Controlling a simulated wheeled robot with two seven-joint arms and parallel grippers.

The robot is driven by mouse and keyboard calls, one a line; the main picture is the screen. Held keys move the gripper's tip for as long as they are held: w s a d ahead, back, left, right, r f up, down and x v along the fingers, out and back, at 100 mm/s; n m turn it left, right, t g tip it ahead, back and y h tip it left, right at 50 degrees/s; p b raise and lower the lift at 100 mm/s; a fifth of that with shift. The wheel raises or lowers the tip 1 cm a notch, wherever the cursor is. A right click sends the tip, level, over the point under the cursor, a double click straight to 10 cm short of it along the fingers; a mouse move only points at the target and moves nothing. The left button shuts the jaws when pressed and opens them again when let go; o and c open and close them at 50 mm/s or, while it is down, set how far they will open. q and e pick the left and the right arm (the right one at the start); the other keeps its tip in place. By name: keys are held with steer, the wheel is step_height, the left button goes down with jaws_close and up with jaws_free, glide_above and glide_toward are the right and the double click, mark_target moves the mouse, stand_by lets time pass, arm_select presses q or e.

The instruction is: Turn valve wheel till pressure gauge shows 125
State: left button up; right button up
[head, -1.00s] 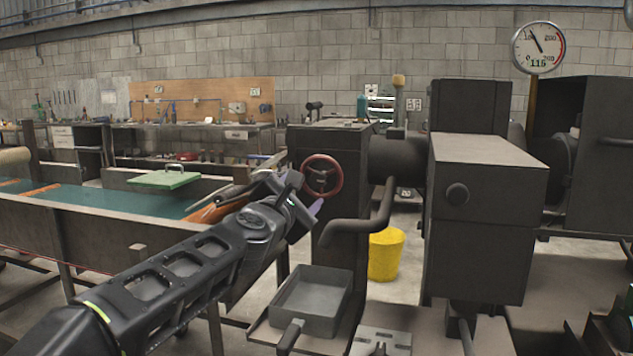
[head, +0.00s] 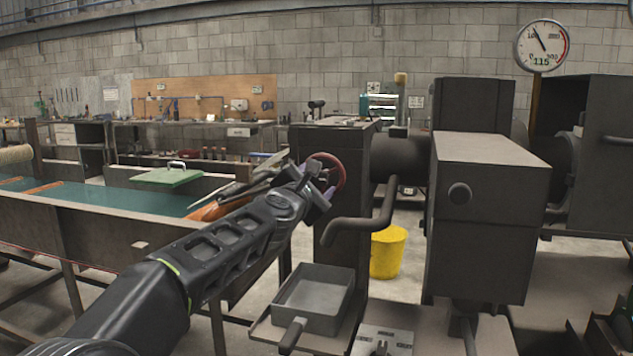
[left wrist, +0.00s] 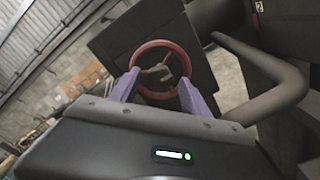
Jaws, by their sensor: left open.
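The red valve wheel (head: 343,172) is on the dark machine housing, partly hidden behind my left gripper (head: 322,184). The round white pressure gauge (head: 542,46) at the upper right shows a green 115. My right gripper is not in view.
A bent dark pipe (head: 370,224) sticks out just right of the wheel. A grey tray (head: 313,298) is below and a yellow bucket (head: 388,252) stands behind. A large dark box (head: 485,220) stands right.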

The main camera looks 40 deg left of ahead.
arm_select(q)
jaws_close()
stand_by(0.5)
steer(key=shift+m, duration=0.5)
steer(key=m, duration=0.4)
steer(key=shift+m+p, duration=0.3)
steer(key=shift+p, duration=0.1)
steer(key=m+p, duration=0.1)
steer(key=m, duration=0.4)
steer(key=m+p, duration=0.1)
steer(key=m, duration=0.4)
steer(key=shift+r+m+p, duration=0.1)
steer(key=shift+m+p, duration=0.2)
steer(key=shift+m, duration=0.1)
steer(key=m+p, duration=0.2)
steer(key=m, duration=0.3)
steer(key=shift+m, duration=0.3)
